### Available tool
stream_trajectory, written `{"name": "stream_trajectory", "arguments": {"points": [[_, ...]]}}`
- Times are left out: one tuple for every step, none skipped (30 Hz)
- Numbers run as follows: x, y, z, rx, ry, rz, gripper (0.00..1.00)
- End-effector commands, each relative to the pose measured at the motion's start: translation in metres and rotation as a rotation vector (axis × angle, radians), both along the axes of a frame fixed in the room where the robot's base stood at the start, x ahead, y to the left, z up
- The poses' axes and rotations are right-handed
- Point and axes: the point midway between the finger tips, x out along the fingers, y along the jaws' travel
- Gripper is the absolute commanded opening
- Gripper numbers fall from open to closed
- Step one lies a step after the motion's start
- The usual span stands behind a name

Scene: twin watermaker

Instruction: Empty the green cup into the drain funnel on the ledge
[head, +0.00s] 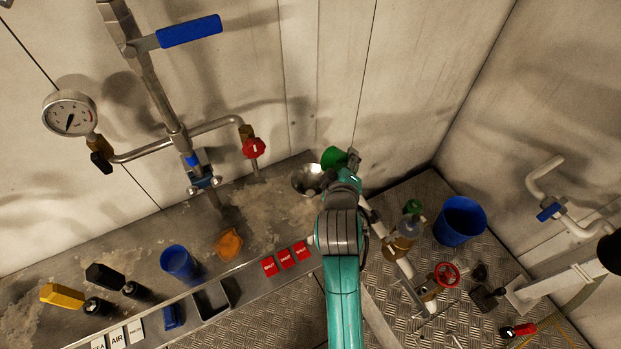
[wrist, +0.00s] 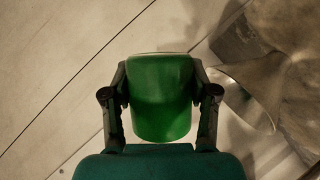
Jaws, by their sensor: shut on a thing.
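The green cup (head: 333,157) is held by my gripper (head: 350,160), just above and right of the drain funnel in the head view. In the wrist view the green cup (wrist: 162,98) sits between the two dark fingers of my gripper (wrist: 161,92), one pressed on each side. The cup looks tipped towards the funnel side in the head view; its inside and contents are hidden. The metal drain funnel (head: 304,181) is at the back right of the ledge (head: 262,213), partly hidden by my arm. The funnel also shows in the wrist view (wrist: 288,92), right of the cup.
A red-handled valve (head: 254,148) and pipes stand left of the funnel. A blue bucket (head: 460,220) stands on the floor at right.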

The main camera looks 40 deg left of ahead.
Motion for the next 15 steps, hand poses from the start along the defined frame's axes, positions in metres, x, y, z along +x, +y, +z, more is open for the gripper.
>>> {"name": "stream_trajectory", "arguments": {"points": [[-0.0001,0.0001,-0.0003,-0.005,-0.004,0.001,0.22],[0.0,0.0001,-0.0005,-0.008,-0.008,0.0,0.22],[0.0,-0.0001,-0.0008,-0.012,-0.011,0.0,0.22],[0.0001,-0.0001,-0.001,-0.015,-0.015,0.0,0.22],[0.0,-0.0001,-0.0011,-0.018,-0.017,0.0,0.22],[0.0,-0.0001,-0.0014,-0.022,-0.02,0.0,0.22],[0.0,-0.0001,-0.0017,-0.025,-0.023,0.0,0.22],[0.0,0.0,-0.0019,-0.029,-0.025,0.001,0.22],[0.0,-0.0001,-0.0017,-0.033,-0.029,0.001,0.22],[0.0,0.0,-0.0014,-0.035,-0.033,0.001,0.22],[0.0,0.0,-0.0012,-0.038,-0.036,0.001,0.22],[0.0,-0.0001,-0.0008,-0.042,-0.039,0.0,0.22],[0.0,0.0,-0.0005,-0.045,-0.043,0.001,0.22],[0.0,-0.0001,-0.0003,-0.047,-0.045,0.001,0.22],[-0.0001,0.0,0.0,-0.051,-0.048,0.001,0.22]]}}
